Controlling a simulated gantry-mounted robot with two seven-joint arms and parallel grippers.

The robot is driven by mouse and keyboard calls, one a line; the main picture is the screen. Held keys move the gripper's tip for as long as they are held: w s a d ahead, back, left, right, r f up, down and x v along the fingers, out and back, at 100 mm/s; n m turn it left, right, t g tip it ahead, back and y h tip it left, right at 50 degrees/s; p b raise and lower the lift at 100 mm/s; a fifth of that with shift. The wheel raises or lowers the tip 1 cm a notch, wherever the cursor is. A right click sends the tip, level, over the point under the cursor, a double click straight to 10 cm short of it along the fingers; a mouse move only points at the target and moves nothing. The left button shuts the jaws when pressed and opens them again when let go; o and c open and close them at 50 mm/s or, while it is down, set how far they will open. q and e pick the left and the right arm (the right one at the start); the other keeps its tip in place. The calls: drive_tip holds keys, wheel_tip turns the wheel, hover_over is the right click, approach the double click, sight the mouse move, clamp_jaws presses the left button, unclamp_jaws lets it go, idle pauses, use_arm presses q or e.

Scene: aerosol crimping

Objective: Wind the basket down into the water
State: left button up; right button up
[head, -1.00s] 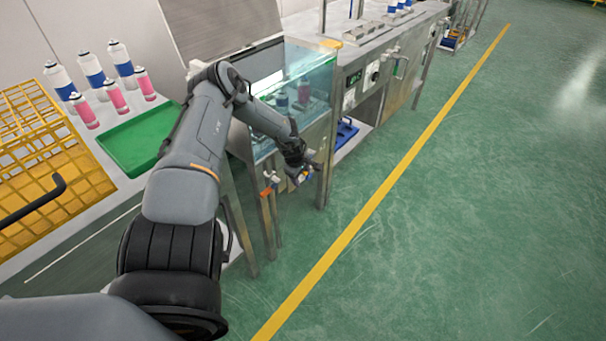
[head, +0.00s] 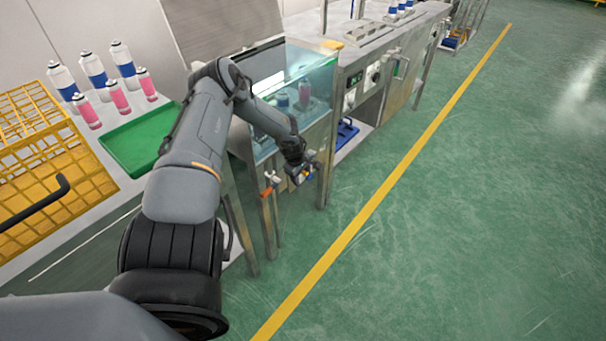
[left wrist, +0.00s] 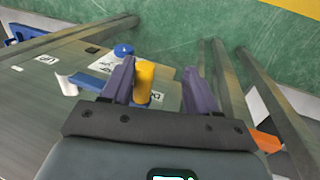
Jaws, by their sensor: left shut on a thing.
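The glass-walled water tank (head: 325,78) stands beyond the green tray. A dark can and a pink can (head: 304,94) show inside it; the basket itself is hard to make out behind the glass and my arm. My left gripper (head: 305,175) is low at the tank's front. A blue knob (left wrist: 123,51) sits just beyond. My right gripper is not in view.
A yellow wire crate (head: 88,178) with a black handle and a green tray (head: 133,143) are on the bench at left, with several cans behind. An orange-handled valve (head: 269,188) is left of my gripper. The green floor at right is clear.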

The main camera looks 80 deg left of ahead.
use_arm(q)
drive_tip(key=p+v, duration=0.5)
drive_tip(key=v, duration=0.5)
drive_tip(key=shift+p, duration=0.3)
